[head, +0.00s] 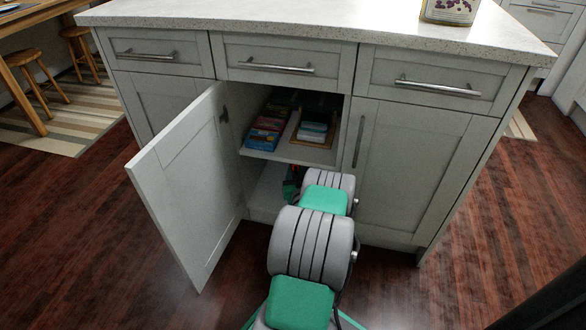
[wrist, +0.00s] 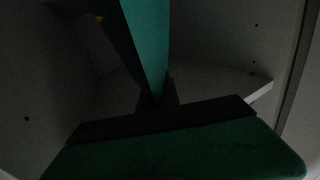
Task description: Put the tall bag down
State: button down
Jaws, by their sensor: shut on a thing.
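My gripper (wrist: 158,98) is shut on a tall teal thing in the dark wrist view, which I take to be the tall bag (wrist: 148,40). The bag shows as a narrow face tapering down to the fingers, with a dark side to its left. In the head view my arm reaches into the open lower part of the cabinet (head: 264,187), below its shelf (head: 290,152). My gripper and the bag are mostly hidden there by my arm and the shelf. I cannot tell whether the bag touches the cabinet floor.
The cabinet door (head: 185,185) stands open on the left. Blue and red boxes (head: 265,133) and a wooden tray (head: 297,135) with packets sit on the shelf above. Cabinet walls (wrist: 40,90) and a pale panel (wrist: 245,87) surround my gripper. A tin (head: 448,10) stands on the countertop.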

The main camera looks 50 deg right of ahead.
jog(key=b+x, duration=0.1)
jog(key=x, duration=0.4)
jog(key=shift+w+d, duration=0.15)
notch_tip(320, 180, down, 3)
jog(key=shift+f+b, duration=0.2)
jog(key=shift+b, duration=0.8)
jog(key=shift+f, duration=0.1)
jog(key=c, duration=1.6)
grip_release()
jog(key=shift+f, duration=0.1)
jog(key=p+v, duration=0.3)
jog(key=v, duration=0.9)
